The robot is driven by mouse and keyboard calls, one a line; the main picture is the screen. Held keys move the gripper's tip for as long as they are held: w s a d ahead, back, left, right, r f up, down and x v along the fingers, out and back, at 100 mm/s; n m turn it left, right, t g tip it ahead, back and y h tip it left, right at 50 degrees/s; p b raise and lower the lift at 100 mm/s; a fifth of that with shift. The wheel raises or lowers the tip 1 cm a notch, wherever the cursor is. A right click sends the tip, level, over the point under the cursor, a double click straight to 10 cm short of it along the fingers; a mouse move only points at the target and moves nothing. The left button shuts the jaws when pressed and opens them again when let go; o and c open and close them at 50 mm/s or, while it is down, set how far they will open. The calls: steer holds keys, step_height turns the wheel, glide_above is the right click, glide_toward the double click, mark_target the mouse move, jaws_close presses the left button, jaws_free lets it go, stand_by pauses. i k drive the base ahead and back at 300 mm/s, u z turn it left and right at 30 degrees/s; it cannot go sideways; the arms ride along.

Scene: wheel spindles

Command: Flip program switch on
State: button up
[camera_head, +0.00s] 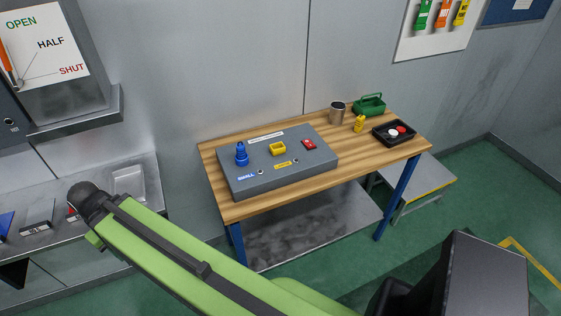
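A grey control box (285,180) lies on a wooden-topped table (350,163). A small red switch (309,145) sits at the right of its top face; it is the only switch-like part I can make out, and I cannot tell its position or read a label for it. A blue knob-like part (241,154) stands at the left of the box and a yellow open-topped part (278,148) in the middle. My green arm crosses the lower foreground, apart from the table. My gripper cannot be made out in this view.
A metal cup (337,113), yellow bottle (360,123), green carrier (370,104) and black tray (381,136) stand right of the box. A grey bench (152,180) is at left.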

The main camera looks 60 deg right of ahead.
mark_target(307, 143)
steer(key=z, duration=2.85)
steer(key=k, duration=1.4)
steer(key=u, duration=0.6)
steer(key=i, duration=1.5)
steer(key=z, duration=0.25)
